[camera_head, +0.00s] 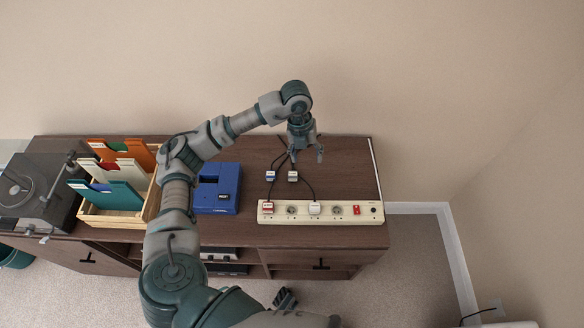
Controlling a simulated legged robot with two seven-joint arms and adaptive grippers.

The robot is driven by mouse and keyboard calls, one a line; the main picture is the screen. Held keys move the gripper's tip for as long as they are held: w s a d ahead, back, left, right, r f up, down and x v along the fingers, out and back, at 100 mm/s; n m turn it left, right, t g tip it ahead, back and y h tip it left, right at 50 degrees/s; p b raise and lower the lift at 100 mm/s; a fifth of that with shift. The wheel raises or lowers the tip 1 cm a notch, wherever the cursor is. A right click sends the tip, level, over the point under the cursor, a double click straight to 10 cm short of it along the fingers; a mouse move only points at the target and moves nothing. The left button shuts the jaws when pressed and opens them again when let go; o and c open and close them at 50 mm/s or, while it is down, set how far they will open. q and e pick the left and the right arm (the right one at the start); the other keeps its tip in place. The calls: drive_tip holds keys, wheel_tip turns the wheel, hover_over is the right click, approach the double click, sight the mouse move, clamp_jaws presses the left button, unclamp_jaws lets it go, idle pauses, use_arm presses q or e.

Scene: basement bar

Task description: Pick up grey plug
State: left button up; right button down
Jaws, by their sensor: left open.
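A small grey plug (293,176) with a pale label lies on the dark wooden cabinet top, behind the power strip. A similar blue plug (270,175) lies just to its left. Dark cords run by both plugs. My left gripper (307,158) points down, open and empty, above the cabinet top. In the picture it is just above and slightly right of the grey plug, apart from it. A dark part (285,298) at the bottom seems to be of my right gripper; its jaws cannot be made out.
A cream power strip (343,218) lies at the front edge, with a red-marked plug (267,207) and a white plug (315,208) on it. A blue box (217,190), wooden file crate (110,218) and turntable (35,190) stand left. The cabinet top (348,170) is clear right of the gripper.

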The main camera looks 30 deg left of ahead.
use_arm(q)
drive_tip(key=r+n+y, duration=0.1)
drive_tip(key=r+y, duration=0.1)
hover_over(293, 174)
drive_tip(key=f, duration=0.6)
drive_tip(key=f+b, duration=0.1)
drive_tip(key=f, duration=0.4)
drive_tip(key=shift+a+f, duration=0.2)
drive_tip(key=shift+f, duration=0.15)
drive_tip(key=shift+a+f, duration=0.15)
drive_tip(key=shift+f, duration=0.1)
drive_tip(key=f, duration=0.4)
drive_tip(key=shift+d+f+b, duration=0.4)
drive_tip(key=shift+f, duration=0.2)
drive_tip(key=shift+a, duration=0.2)
drive_tip(key=c, duration=1.2)
clamp_jaws()
use_arm(e)
drive_tip(key=r, duration=0.3)
drive_tip(key=shift+w+a+r, duration=0.1)
drive_tip(key=shift+w+r, duration=0.25)
drive_tip(key=shift+w, duration=0.05)
